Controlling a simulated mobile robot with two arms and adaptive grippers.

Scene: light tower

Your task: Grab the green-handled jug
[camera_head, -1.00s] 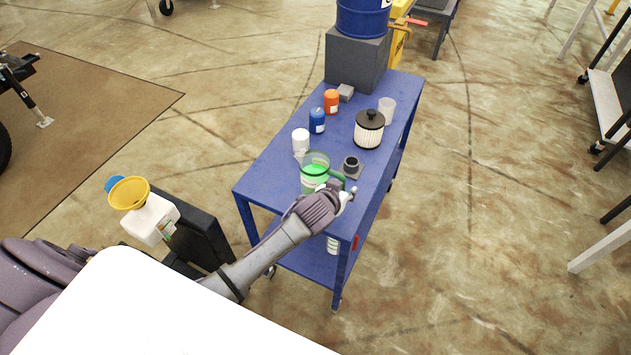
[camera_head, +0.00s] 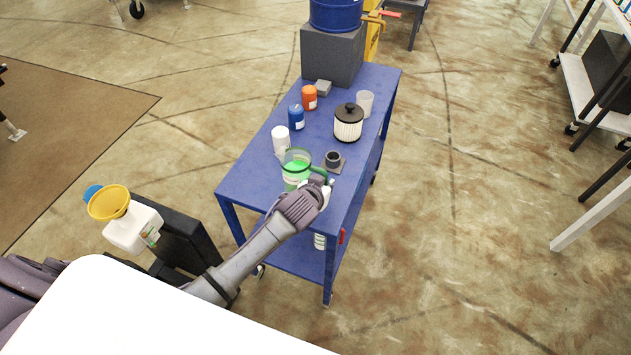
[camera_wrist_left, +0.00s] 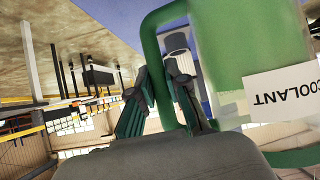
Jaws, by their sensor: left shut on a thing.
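The green-handled jug (camera_head: 294,170) stands at the near end of the blue cart, clear-walled with green inside. In the left wrist view the jug (camera_wrist_left: 220,50) carries a white label reading "COOLANT", upside down there. Its green handle (camera_wrist_left: 152,50) passes between the fingers of my left gripper (camera_wrist_left: 165,95). My left gripper (camera_head: 325,186) is at the jug's right side in the head view, shut on the handle; the fingertips are partly hidden by the wrist there. My right gripper is not in view.
The blue cart (camera_head: 250,170) also holds a white bottle (camera_head: 281,139), a blue can (camera_head: 296,117), an orange can (camera_head: 309,97), a filter (camera_head: 348,123), a clear cup (camera_head: 365,103) and a dark fitting (camera_head: 334,161). A grey block (camera_head: 332,55) bears a blue drum (camera_head: 335,12).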

